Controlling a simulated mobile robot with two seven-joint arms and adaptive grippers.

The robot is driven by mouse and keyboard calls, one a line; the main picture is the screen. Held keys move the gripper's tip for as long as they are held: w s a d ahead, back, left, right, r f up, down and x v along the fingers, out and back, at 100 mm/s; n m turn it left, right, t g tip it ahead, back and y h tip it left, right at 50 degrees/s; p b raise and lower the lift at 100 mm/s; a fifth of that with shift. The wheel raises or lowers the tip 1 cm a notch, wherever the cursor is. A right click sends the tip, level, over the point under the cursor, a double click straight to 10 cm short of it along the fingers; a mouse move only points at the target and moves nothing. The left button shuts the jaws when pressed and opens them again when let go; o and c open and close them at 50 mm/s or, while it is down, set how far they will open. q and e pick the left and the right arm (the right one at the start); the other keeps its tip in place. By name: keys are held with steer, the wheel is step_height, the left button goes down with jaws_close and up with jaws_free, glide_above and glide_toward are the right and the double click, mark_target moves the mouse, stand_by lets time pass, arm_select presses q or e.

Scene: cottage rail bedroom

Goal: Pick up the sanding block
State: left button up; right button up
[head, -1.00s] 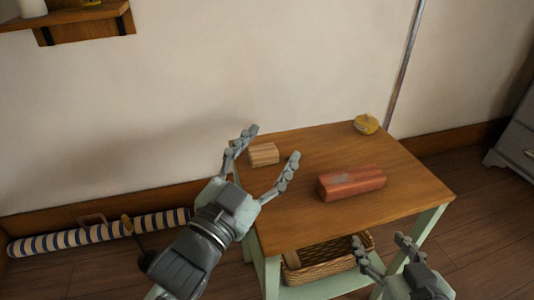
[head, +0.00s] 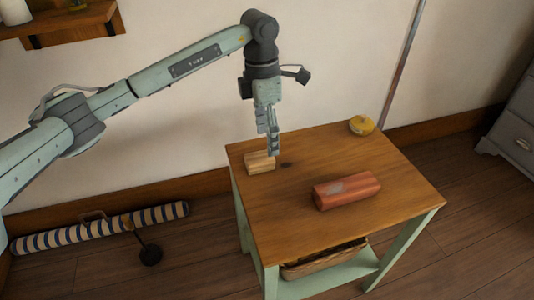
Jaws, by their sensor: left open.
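The sanding block, a small light-wood block (head: 257,163), lies near the back left edge of the wooden table top (head: 300,230). My left gripper (head: 272,147) points down right at the block's right end, its fingers seen nearly edge-on. It is open. The fingertips overlap the block's right end in the picture, and I cannot tell whether they touch it. My right gripper is out of the view.
A longer red block (head: 346,191) with a grey patch lies mid-table to the right. A round yellow item (head: 361,125) sits at the back right corner. A basket (head: 322,260) stands on the lower shelf. A striped roll (head: 100,228) lies on the floor by the wall.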

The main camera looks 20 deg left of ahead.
mark_target(259, 157)
arm_select(q)
steer(key=shift+w+a+r+y, duration=0.15)
steer(key=shift+w+a+y, duration=0.05)
steer(key=shift+a, duration=0.25)
steer(key=shift+w+a+r+y, duration=0.1)
steer(key=shift+w+a+y, duration=0.1)
steer(key=shift+a, duration=0.2)
steer(key=shift+a+f, duration=0.15)
steer(key=shift+f, duration=0.15)
steer(key=f, duration=0.7)
steer(key=shift+s+p, duration=0.2)
steer(key=shift+p, duration=0.2)
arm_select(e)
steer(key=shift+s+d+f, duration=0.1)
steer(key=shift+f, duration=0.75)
arm_select(q)
steer(key=shift+c, duration=0.5)
steer(key=c, duration=1.1)
steer(key=shift+r, duration=0.1)
